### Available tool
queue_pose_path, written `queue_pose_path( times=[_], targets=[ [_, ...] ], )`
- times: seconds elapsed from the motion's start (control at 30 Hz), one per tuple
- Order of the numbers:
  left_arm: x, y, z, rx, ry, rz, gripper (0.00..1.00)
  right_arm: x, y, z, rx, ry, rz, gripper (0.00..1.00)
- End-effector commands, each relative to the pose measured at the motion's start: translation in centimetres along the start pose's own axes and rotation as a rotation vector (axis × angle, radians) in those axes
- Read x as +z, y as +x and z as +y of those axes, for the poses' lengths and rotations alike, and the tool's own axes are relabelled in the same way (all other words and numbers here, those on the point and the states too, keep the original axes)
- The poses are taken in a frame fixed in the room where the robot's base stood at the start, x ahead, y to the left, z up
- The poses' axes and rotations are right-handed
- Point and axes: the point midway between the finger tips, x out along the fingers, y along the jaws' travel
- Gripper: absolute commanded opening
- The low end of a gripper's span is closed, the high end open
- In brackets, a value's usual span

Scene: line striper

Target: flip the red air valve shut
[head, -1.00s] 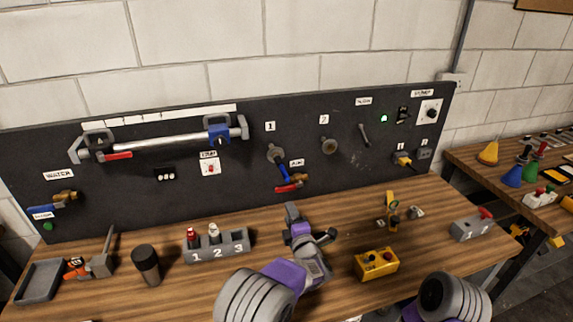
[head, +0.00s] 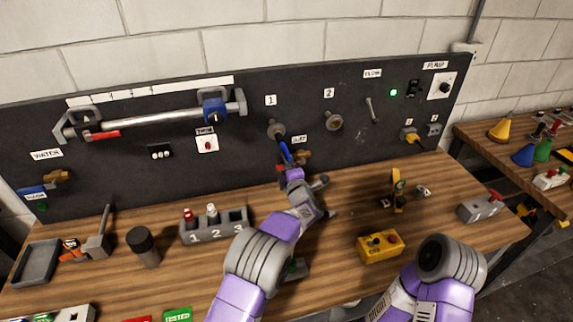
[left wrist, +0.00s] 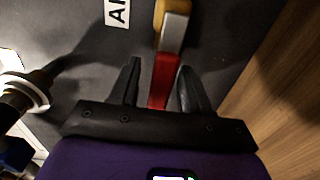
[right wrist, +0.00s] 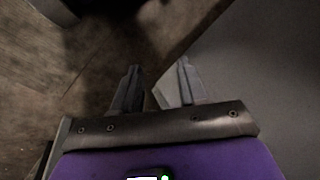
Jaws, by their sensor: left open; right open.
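The air valve has a red lever (left wrist: 164,82) with a grey metal end and a brass body (left wrist: 172,14), seen in the left wrist view. In the head view only its brass body (head: 302,158) shows clearly at the panel's lower middle; the lever is mostly hidden behind my left gripper (head: 288,168). In the left wrist view my left gripper (left wrist: 160,64) is open, with the red lever between its two fingers and a gap visible on each side. My right gripper (right wrist: 158,65) is open and empty in the right wrist view; the head view does not show its fingers.
A blue-handled part (head: 285,150) hangs just beside the valve, below gauge fitting 1. On the bench stand a numbered grey holder (head: 240,226), a dark cylinder (head: 146,248) and a yellow control box (head: 381,246). Bench between holder and box lies under my left arm.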

Motion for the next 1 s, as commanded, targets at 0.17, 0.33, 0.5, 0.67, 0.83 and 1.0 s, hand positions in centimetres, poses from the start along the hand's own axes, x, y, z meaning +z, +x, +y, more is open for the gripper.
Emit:
queue_pose_path(
  times=[0.17,0.33,0.5,0.67,0.83,1.0],
  targets=[
    [0.0,0.24,-0.02,-0.001,0.0,0.0,0.47,-0.01,0.0,0.0,0.0,0.0,0.0,0.43],
    [0.0,0.22,-0.02,0.0,0.001,0.0,0.42,-0.01,0.0,-0.01,0.0,0.0,0.0,0.43],
    [0.0,0.2,-0.02,0.0,0.001,0.0,0.16,-0.01,0.0,0.0,0.0,0.0,0.0,0.43],
    [0.01,0.19,-0.02,0.0,0.001,0.0,0.0,0.0,0.0,0.0,0.0,0.0,0.0,0.43],
    [0.01,0.19,-0.02,0.0,0.001,0.0,0.0,0.0,0.01,0.0,0.0,0.0,0.0,0.43],
    [-0.61,0.36,0.07,-0.001,0.014,0.008,0.0,0.0,-0.03,-0.02,0.0,0.0,0.0,0.43]
  ],
)
